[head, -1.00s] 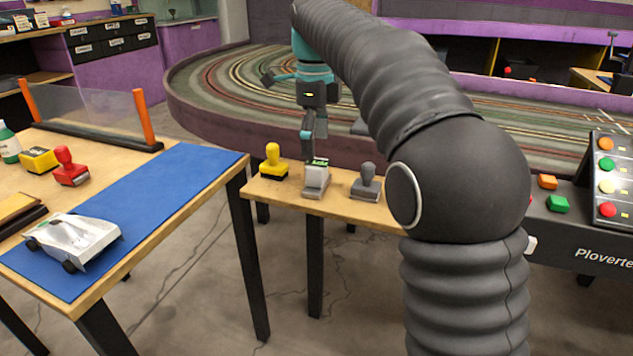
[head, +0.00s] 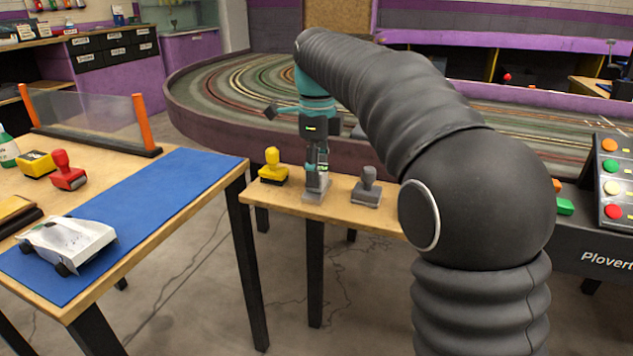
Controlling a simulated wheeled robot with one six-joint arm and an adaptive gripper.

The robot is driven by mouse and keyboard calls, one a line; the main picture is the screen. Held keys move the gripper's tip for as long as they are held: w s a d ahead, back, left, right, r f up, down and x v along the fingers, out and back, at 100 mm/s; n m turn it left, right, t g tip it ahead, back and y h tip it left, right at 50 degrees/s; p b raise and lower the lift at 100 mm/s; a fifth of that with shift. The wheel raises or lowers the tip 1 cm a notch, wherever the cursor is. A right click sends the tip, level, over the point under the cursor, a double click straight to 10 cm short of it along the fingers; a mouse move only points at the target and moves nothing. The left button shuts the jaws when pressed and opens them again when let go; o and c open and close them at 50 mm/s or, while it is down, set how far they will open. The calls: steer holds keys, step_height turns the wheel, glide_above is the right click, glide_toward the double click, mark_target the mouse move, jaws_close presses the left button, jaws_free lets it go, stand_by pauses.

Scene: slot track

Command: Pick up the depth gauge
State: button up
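The depth gauge, which I take to be the small light-grey device with a grey base (head: 314,197), stands upright on the small wooden table between a yellow-handled stamp (head: 272,168) and a grey-handled stamp (head: 367,188). My gripper (head: 318,172) points down right at the device and covers most of its upper part. A bit of green shows between the fingers. I cannot tell whether the fingers touch it or have closed on it.
The left table holds a blue mat (head: 165,188), a white model car (head: 68,244), a red stamp (head: 67,172) and a clear panel (head: 85,112) with orange posts. A button console (head: 613,185) stands at right. The slot track (head: 240,85) lies behind.

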mark_target(321, 167)
steer(key=shift+c, duration=1.2)
steer(key=shift+r, duration=0.55)
steer(key=r, duration=0.1)
steer(key=r+p, duration=0.1)
steer(key=r, duration=0.1)
steer(key=shift+w+d+r+p, duration=0.15)
steer(key=shift+d+r+p, duration=0.15)
steer(key=shift+d+r, duration=0.1)
steer(key=w+d+r+p, duration=0.1)
steer(key=d+r+p, duration=0.1)
steer(key=d+r, duration=0.4)
steer(key=d, duration=0.4)
steer(key=shift+w+d, duration=0.25)
steer(key=shift+d, duration=0.15)
steer(key=shift+r, duration=0.1)
